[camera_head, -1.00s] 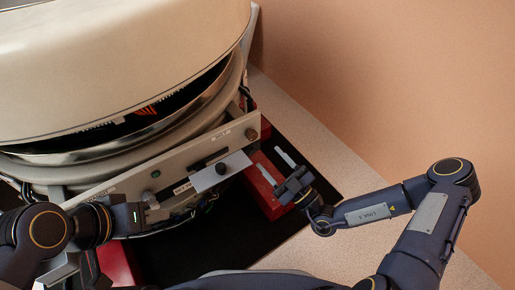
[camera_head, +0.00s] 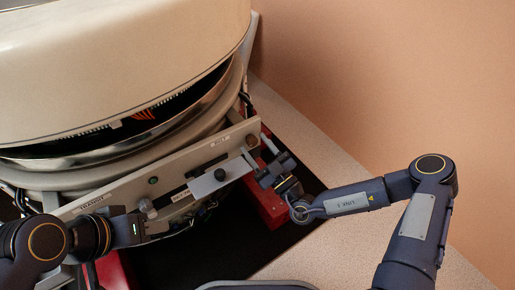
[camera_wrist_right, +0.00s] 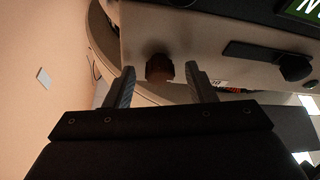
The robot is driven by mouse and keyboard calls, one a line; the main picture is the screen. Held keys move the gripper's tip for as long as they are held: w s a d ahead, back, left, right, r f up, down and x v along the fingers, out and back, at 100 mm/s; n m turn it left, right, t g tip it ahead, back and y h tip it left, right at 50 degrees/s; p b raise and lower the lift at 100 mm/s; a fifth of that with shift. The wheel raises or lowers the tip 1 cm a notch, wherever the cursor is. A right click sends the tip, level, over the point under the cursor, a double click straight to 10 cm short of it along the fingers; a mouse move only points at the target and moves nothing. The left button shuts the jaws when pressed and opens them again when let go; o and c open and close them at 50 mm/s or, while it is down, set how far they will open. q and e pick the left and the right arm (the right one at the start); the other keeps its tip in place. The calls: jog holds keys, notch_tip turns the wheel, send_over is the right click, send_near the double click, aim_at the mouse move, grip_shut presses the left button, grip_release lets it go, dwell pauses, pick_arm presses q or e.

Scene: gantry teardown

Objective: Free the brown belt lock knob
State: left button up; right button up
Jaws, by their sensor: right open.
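The brown knob (camera_head: 251,140) sits at the right end of the beige front panel (camera_head: 128,186). In the right wrist view the brown knob (camera_wrist_right: 159,67) stands between the two fingertips, a little beyond them. My right gripper (camera_head: 260,151) is open and close in front of the knob, with a visible gap on each side; it also shows in the right wrist view (camera_wrist_right: 160,82). My left gripper (camera_head: 148,216) is at the panel's left part, by a silver knob (camera_head: 147,205). Its finger gap is too small to make out.
A red block (camera_head: 268,204) lies below my right gripper. The large beige round housing (camera_head: 110,65) overhangs the panel. The dark floor in front is mostly clear.

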jog(key=c, duration=1)
jog(key=shift+r+n+g+p, duration=0.2)
jog(key=shift+n+g+p, duration=0.2)
jog(key=shift+n+p, duration=0.45)
jog(key=n+g+p, duration=0.2)
jog(key=n+p, duration=0.3)
jog(key=p, duration=0.1)
jog(key=n+g+p, duration=0.2)
jog(key=n+p, duration=0.4)
jog(key=r+n+g+p, duration=0.1)
jog(key=n+g+p, duration=0.1)
jog(key=n+p, duration=0.3)
jog(key=shift+w+d+r+n+p, duration=0.1)
jog(key=shift+w+d+n+p, duration=0.1)
jog(key=shift+d+n+p, duration=0.2)
jog(key=shift+n+g+p, duration=0.5)
jog(key=shift+n+p, duration=0.65)
jog(key=shift+p, duration=0.05)
jog(key=shift+h, duration=0.3)
jog(key=o, duration=1)
